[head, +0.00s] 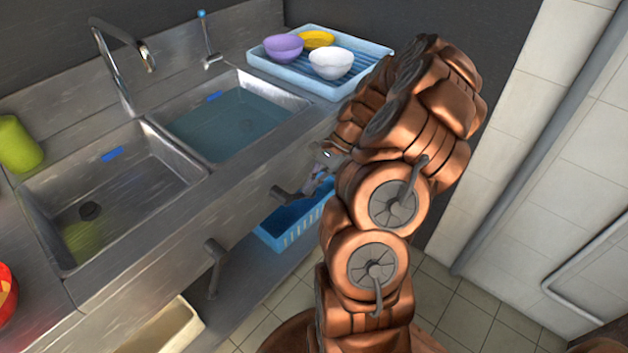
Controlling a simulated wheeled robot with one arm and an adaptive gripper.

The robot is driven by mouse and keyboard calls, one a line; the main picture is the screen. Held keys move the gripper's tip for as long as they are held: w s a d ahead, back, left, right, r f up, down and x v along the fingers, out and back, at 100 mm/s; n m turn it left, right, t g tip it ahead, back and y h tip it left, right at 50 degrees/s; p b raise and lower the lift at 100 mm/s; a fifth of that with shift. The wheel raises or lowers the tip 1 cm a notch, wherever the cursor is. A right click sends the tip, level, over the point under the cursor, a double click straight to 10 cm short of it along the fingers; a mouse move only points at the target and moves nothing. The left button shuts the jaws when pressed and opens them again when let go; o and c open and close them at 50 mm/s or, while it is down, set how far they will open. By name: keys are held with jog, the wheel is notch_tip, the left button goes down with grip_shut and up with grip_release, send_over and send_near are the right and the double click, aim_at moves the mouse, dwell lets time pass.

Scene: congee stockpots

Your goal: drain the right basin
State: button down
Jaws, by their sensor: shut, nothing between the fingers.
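The right basin (272,89) is steel and holds bluish water (228,124); a dark drain shows dimly under the water. The left basin (150,165) has no standing water, and its dark drain (90,210) shows. Two dark lever handles stick out of the counter's front: the right lever (284,196) lies roughly level, and the left lever (214,266) hangs roughly upright. My gripper (314,186) is shut and empty, at the front of the counter beside the right lever. My arm partly hides it, and I cannot tell whether it touches the lever.
A blue rack tray (375,52) with a purple bowl (283,47), a yellow bowl (318,38) and a white bowl (331,63) stands right of the right basin. A blue basket (290,231) and a cream bin (168,330) are below. A tap (125,60) stands behind.

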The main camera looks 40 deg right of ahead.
aim_at(307, 197)
jog(key=shift+a+f+y, duration=0.1)
jog(key=shift+f+y, duration=0.6)
jog(key=shift+y, duration=0.1)
jog(key=shift+s+a+f+y, duration=0.1)
jog(key=shift+a+f+y, duration=0.3)
jog(key=shift+f+y, duration=0.45)
jog(key=shift+a, duration=0.15)
jog(key=shift+a+f, duration=0.2)
jog(key=shift+d, duration=0.1)
jog(key=f+v, duration=0.1)
jog(key=v, duration=1.3)
jog(key=shift+d, duration=0.35)
